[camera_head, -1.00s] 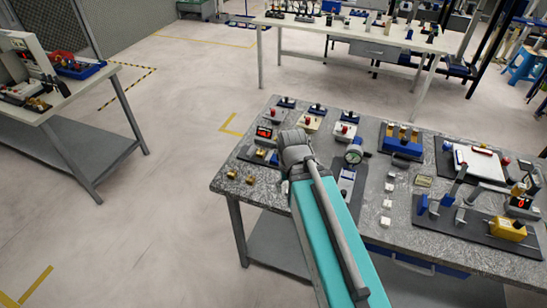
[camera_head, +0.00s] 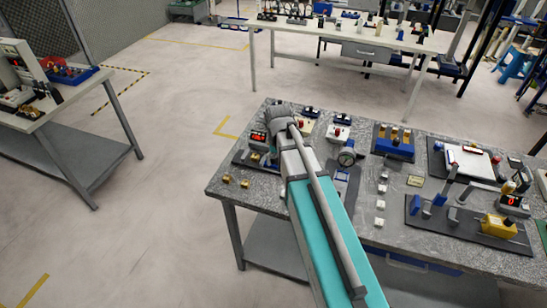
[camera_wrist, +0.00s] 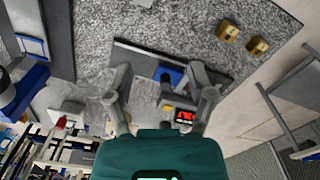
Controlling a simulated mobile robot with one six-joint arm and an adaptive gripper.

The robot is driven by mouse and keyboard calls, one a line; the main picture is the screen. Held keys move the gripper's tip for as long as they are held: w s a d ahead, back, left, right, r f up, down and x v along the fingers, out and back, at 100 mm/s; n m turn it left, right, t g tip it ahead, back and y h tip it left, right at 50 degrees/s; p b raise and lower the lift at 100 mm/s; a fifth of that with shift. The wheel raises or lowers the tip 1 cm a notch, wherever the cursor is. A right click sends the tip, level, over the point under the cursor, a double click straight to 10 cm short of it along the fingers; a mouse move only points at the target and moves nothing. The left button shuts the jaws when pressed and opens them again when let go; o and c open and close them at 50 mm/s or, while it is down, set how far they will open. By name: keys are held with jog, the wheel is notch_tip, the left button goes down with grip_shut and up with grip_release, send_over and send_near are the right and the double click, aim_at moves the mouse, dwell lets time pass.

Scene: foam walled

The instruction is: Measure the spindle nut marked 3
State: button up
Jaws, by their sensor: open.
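Two small brass nuts sit at the left front corner of the grey speckled table (camera_head: 215,191): one nut (camera_head: 226,179) and another nut (camera_head: 245,183). In the wrist view they show at the upper right, one nut (camera_wrist: 228,32) and the other (camera_wrist: 258,46); I cannot read a mark on either. A device with a red display (camera_head: 258,136) stands on a dark plate (camera_wrist: 135,57); its display (camera_wrist: 186,116) also shows in the wrist view. My gripper (camera_wrist: 160,82) is open above this device, its fingers apart around a blue block and grey piece.
A dial gauge (camera_head: 346,157) stands right of my arm. The front left corner around the nuts is open.

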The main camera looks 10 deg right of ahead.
jog(key=r+m+p, duration=0.1)
jog(key=r+m, duration=0.1)
send_over(274, 157)
jog(key=shift+a+f, duration=0.1)
jog(key=shift+f, duration=0.05)
jog(key=shift+f, duration=0.2)
notch_tip(274, 157, down, 13)
jog(key=b, duration=1.3)
jog(key=shift+f, duration=0.2)
jog(key=shift+s, duration=0.1)
jog(key=shift+c, duration=0.3)
jog(key=c, duration=0.9)
